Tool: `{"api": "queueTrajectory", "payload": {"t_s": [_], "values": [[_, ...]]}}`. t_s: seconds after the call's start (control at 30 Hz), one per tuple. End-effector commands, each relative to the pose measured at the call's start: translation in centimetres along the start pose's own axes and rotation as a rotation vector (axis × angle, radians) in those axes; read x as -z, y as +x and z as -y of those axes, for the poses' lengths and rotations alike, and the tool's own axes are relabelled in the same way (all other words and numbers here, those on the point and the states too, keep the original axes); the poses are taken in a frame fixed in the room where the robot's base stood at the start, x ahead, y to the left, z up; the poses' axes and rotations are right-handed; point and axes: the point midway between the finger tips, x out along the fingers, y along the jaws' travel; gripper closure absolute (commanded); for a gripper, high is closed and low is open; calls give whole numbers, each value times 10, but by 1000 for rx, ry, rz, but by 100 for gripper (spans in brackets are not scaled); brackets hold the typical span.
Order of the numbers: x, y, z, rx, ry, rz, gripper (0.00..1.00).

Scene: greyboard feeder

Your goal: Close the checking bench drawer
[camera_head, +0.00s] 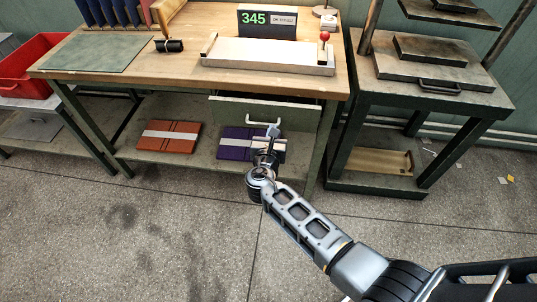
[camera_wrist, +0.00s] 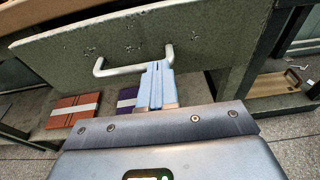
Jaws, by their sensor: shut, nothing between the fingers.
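The checking bench (camera_head: 180,75) has a wooden top and a drawer (camera_head: 235,108) under its right part. The drawer stands open, pulled out toward me, with a dark gap above its grey-green front. In the wrist view the drawer front (camera_wrist: 215,30) fills the upper part, with a pale bar handle (camera_wrist: 125,70) on it. My gripper (camera_head: 273,132) is in front of the drawer, by the handle. In the wrist view its shut fingers (camera_wrist: 157,75) overlap the right half of the handle. I cannot tell whether they touch it. Nothing shows between them.
Orange (camera_head: 168,135) and purple (camera_head: 235,143) bound boards lie on the lower shelf. A press table (camera_head: 440,95) stands to the right, a red bin (camera_head: 30,62) to the left. A white-topped board (camera_head: 270,55) and a 345 display (camera_head: 267,22) are on the bench. The floor in front is clear.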

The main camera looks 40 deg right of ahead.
Motion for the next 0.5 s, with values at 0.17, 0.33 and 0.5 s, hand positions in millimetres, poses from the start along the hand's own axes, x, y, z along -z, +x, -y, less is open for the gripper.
{"api": "queueTrajectory", "payload": {"t_s": [0.17,0.33,0.5], "values": [[-5,36,0,2,3,1,100],[-10,57,0,1,1,1,100],[-13,68,0,1,1,0,100]]}}
